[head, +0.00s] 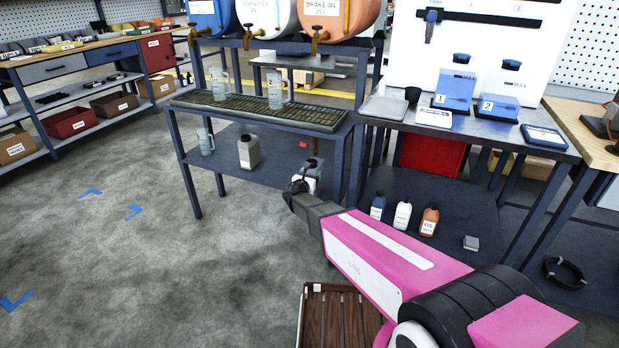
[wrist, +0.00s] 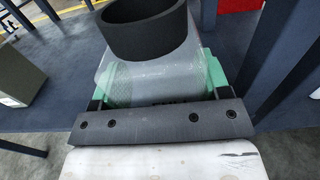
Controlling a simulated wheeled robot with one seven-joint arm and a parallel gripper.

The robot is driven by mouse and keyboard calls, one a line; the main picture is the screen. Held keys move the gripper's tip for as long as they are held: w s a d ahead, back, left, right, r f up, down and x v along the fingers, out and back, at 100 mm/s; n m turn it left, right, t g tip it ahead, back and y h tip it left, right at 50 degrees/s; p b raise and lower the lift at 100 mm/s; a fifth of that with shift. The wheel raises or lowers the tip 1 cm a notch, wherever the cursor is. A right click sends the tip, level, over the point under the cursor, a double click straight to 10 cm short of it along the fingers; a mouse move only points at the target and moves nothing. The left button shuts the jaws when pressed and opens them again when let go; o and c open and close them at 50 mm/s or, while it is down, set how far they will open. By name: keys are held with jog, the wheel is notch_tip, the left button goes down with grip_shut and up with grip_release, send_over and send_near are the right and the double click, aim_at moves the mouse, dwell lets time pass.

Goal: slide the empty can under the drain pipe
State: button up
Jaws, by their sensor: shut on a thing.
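My gripper (head: 303,186) is low over the trolley's lower shelf (head: 220,165), seen end-on in the wrist view (wrist: 158,85). It is shut on a pale translucent can with a wide black ring at its top (wrist: 145,28). Green pieces show on both sides of the can. In the head view the can (head: 312,179) is partly hidden by my gripper.
A grey-green can (head: 249,152) and a clear jug (head: 206,141) stand on the same shelf to the left. The slatted drip tray (head: 250,112) lies above, with two clear jugs on it. Trolley legs stand close on the right. Bottles (head: 402,215) stand on the neighbouring lower shelf.

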jog(key=x, duration=0.4)
jog(key=shift+w+f, duration=0.2)
dwell(0.6)
dwell(0.5)
jog(key=o, duration=1.4)
